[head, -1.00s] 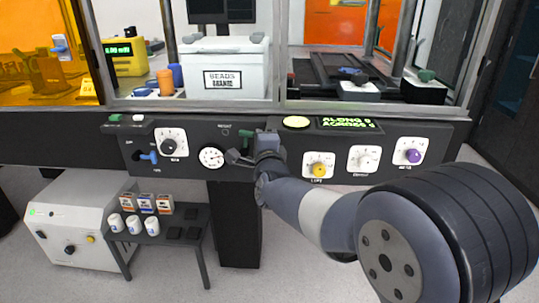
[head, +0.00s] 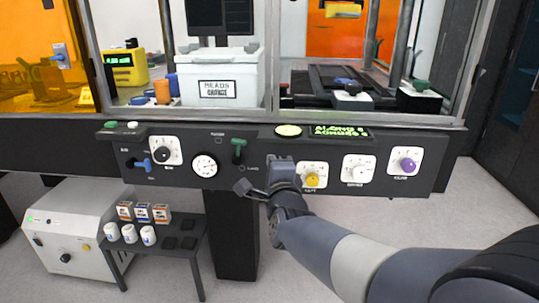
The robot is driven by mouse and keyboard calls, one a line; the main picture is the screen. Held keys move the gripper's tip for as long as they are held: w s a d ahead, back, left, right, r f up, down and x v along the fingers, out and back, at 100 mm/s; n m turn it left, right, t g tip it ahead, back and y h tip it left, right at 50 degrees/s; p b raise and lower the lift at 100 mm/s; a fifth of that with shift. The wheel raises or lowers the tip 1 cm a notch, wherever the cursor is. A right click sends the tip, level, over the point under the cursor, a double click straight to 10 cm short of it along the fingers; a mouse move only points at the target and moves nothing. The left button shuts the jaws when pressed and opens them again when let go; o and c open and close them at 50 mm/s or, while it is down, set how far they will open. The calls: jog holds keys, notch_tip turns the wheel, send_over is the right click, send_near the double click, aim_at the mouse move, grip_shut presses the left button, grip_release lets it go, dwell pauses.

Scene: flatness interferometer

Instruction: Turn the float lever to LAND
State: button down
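A green-handled lever (head: 238,147) stands on the dark control panel (head: 440,176), just right of the round dial, with its handle up. A second lever with a blue handle (head: 144,163) sits at the panel's left end, pointing sideways to the left.
Right of my gripper are yellow (head: 312,179), white (head: 357,168) and purple (head: 405,165) knobs. A round dial (head: 204,164) and black knob (head: 163,152) lie left. A glazed enclosure stands above the panel. A small dark table (head: 170,228) with cups and boxes stands below left.

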jog(key=shift+v, duration=1.6)
